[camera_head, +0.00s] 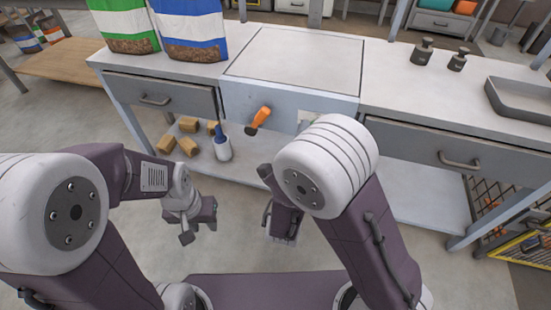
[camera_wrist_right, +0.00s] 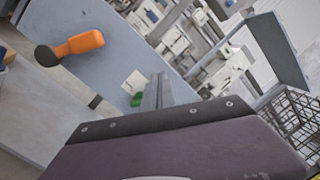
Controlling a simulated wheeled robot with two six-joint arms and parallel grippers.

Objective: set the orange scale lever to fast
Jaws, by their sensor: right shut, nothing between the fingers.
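The orange scale lever (camera_head: 264,113) is on the pale blue front panel of the scale (camera_head: 236,101). In the right wrist view the lever (camera_wrist_right: 82,43) is at the upper left, apart from my fingers. My right gripper (camera_wrist_right: 160,90) is shut and empty, to the right of the lever. In the head view my right arm partly hides this gripper and the panel's right part. My left gripper (camera_head: 200,220) hangs low at the left, away from the lever; its jaw opening is unclear.
Two striped bags (camera_head: 192,32) stand at the bench's back left. Two dark weights (camera_head: 422,51) and a grey tray (camera_head: 520,98) are on the right. Several tan blocks (camera_head: 166,144) and a blue-white bottle (camera_head: 222,148) lie below. A white label (camera_wrist_right: 135,83) is on the panel.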

